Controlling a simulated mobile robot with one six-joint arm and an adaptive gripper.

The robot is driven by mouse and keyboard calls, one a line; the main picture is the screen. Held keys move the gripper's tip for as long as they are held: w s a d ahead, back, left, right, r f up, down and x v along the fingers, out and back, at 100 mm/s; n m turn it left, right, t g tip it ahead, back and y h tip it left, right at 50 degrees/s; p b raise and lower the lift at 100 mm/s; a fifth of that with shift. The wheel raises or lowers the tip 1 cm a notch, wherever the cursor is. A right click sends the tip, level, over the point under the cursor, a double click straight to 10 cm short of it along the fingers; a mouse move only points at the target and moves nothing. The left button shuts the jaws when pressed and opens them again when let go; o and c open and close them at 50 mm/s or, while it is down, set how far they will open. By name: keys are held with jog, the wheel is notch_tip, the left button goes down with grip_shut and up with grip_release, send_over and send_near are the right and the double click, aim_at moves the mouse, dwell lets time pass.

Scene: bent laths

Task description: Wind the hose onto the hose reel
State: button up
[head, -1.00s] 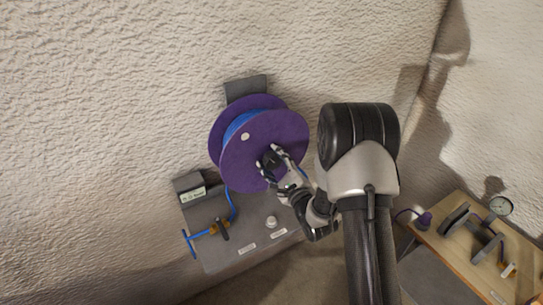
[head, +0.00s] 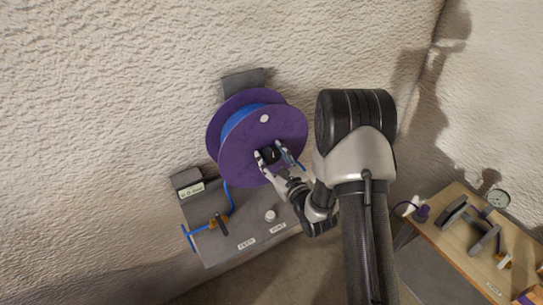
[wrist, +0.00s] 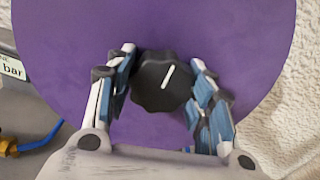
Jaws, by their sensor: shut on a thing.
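The purple hose reel (head: 236,153) is mounted on the wall above a grey panel. Blue hose (head: 252,115) lies wound between its two discs, and a length of hose (head: 228,195) hangs down to a brass fitting on the panel. In the wrist view the reel's front disc (wrist: 210,25) fills most of the picture. My gripper (head: 271,156) is shut on the black knob (wrist: 163,82) on the disc's face, with one finger on each side. A white line marks the knob. A pale round spot (head: 264,118) shows near the disc's upper edge.
The grey panel (head: 215,250) carries a black-handled valve (head: 221,222), a white knob (head: 269,215) and a small display (head: 192,190). A wooden bench (head: 450,245) with a gauge (head: 498,198) and clamp-like parts stands at right. Rough wall surrounds the reel.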

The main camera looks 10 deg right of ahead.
jog(key=shift+r, duration=0.15)
jog(key=o, duration=1.5)
jog(key=shift+o, duration=0.2)
jog(key=v, duration=1.2)
